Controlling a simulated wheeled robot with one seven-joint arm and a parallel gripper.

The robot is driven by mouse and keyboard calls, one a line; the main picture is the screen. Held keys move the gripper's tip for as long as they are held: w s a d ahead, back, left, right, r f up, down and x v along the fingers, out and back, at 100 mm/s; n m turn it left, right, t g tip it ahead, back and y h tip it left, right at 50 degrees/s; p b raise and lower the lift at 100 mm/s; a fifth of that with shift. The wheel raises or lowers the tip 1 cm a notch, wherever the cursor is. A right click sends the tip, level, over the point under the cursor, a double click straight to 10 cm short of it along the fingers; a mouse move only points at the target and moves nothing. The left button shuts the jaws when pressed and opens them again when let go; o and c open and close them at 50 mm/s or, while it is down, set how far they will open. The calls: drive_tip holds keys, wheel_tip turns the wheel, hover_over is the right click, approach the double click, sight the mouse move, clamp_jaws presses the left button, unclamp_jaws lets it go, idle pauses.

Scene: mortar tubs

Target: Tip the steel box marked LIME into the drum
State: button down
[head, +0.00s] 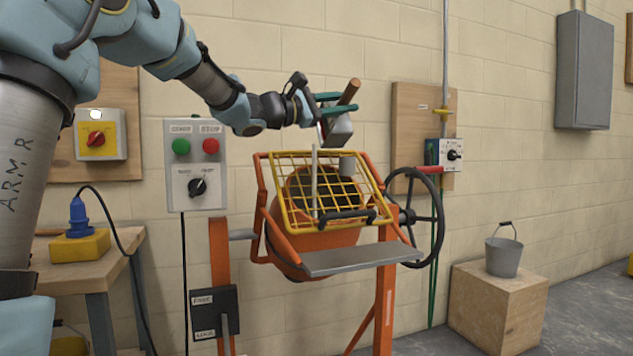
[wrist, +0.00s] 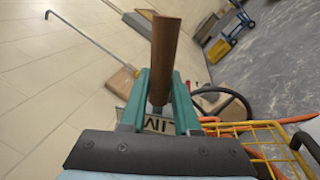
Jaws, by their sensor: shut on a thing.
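My gripper (head: 338,104) has its green fingers shut on the wooden handle (head: 350,91) of the steel box (head: 340,130). A yellow wire grid (head: 268,172) lies sloping across the drum's dark mouth. A pale upright strip (head: 314,180) shows below the box's left side; I cannot tell whether it is falling powder or a bar.
A black handwheel (head: 437,215) stands right of the drum, and a grey shelf (head: 350,261) in front. A control box (head: 195,165) is at left. A bucket (head: 503,256) stands on a wooden block (head: 498,305).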

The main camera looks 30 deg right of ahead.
drive_tip(key=shift+a+h+b, duration=0.65)
drive_tip(key=shift+h+b, duration=0.05)
drive_tip(key=shift+b, duration=1.9)
drive_tip(key=a+f+h+b, duration=0.1)
drive_tip(key=b, duration=0.3)
drive_tip(key=a+f+h+b, duration=0.1)
drive_tip(key=b, duration=0.4)
drive_tip(key=a+f+n+h+b, duration=0.1)
drive_tip(key=b, duration=0.4)
drive_tip(key=shift+w+a+f, duration=0.1)
drive_tip(key=shift+w+f, duration=0.05)
drive_tip(key=shift+w, duration=0.15)
drive_tip(key=shift+a+f+t+h+b, duration=0.2)
drive_tip(key=shift+a+t+h+b, duration=0.5)
drive_tip(key=shift+b, duration=2.2)
drive_tip(key=shift+a+r+h, duration=0.1)
drive_tip(key=shift+h, duration=0.3)
drive_tip(key=shift+r, duration=0.1)
